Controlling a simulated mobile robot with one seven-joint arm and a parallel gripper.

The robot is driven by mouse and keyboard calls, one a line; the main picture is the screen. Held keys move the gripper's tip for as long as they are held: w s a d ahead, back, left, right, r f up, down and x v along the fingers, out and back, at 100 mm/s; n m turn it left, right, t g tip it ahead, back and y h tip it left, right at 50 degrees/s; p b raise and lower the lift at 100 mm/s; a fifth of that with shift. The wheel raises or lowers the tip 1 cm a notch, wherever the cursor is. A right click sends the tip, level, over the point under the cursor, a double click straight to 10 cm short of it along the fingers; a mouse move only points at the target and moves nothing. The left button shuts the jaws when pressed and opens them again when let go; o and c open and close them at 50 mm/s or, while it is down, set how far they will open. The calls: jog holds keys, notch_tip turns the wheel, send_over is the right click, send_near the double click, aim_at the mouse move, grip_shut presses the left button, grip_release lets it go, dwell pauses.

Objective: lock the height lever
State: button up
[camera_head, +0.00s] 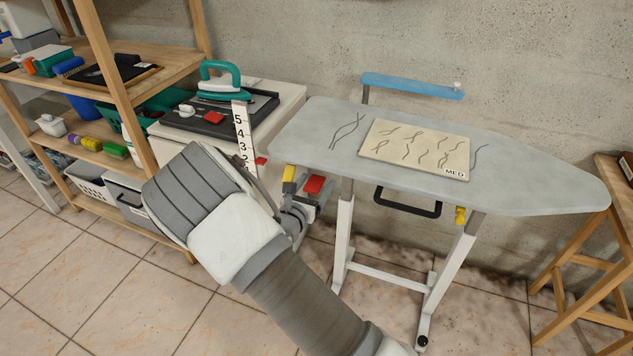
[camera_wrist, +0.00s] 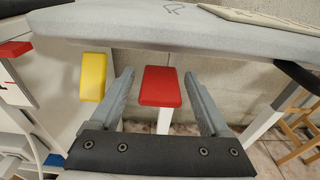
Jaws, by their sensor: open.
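The grey ironing board (camera_head: 330,122) stands on white legs, with small levers under its left end. A red lever pad (camera_head: 314,184) and a yellow lever pad (camera_head: 289,173) sit side by side there; I cannot tell from markings which is the height lever. In the wrist view, the red pad (camera_wrist: 160,88) lies between the two fingers of my open gripper (camera_wrist: 158,80), with gaps on both sides. The yellow pad (camera_wrist: 93,77) is just outside the left finger. In the head view, my wrist partly hides my gripper (camera_head: 300,207).
A numbered height scale (camera_head: 241,135) stands left of the board, before a white cabinet (camera_head: 290,95) with an iron (camera_head: 219,82). A black handle (camera_head: 408,204) and yellow knob (camera_head: 461,215) hang under the board. A wooden stool (camera_head: 610,215) stands right.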

jog(key=p+v, duration=0.2)
jog(key=v, duration=1.4)
jog(key=shift+s+p, duration=0.25)
jog(key=shift+p, duration=0.15)
jog(key=s+d+r+m+g+h, duration=0.1)
jog(key=s+d+r+m+g, duration=0.2)
jog(key=d+r+m+g, duration=0.35)
jog(key=s+d+r+m+g, duration=0.3)
jog(key=s+d+m, duration=0.1)
jog(key=d+m, duration=0.45)
jog(key=s+d+r+m+g+h, duration=0.1)
jog(key=s+d+r+m+g, duration=0.3)
jog(key=d+m, duration=0.35)
jog(key=s+r+m+t+y, duration=0.4)
jog(key=s+r+m+y, duration=0.45)
jog(key=r, duration=0.25)
notch_tip(320, 180, up, 14)
jog(key=m+p, duration=0.1)
jog(key=p, duration=1.3)
jog(key=shift+w+a+r+h+p, duration=0.2)
jog(key=shift+w+a+h+p, duration=0.1)
jog(key=shift+w+h, duration=0.15)
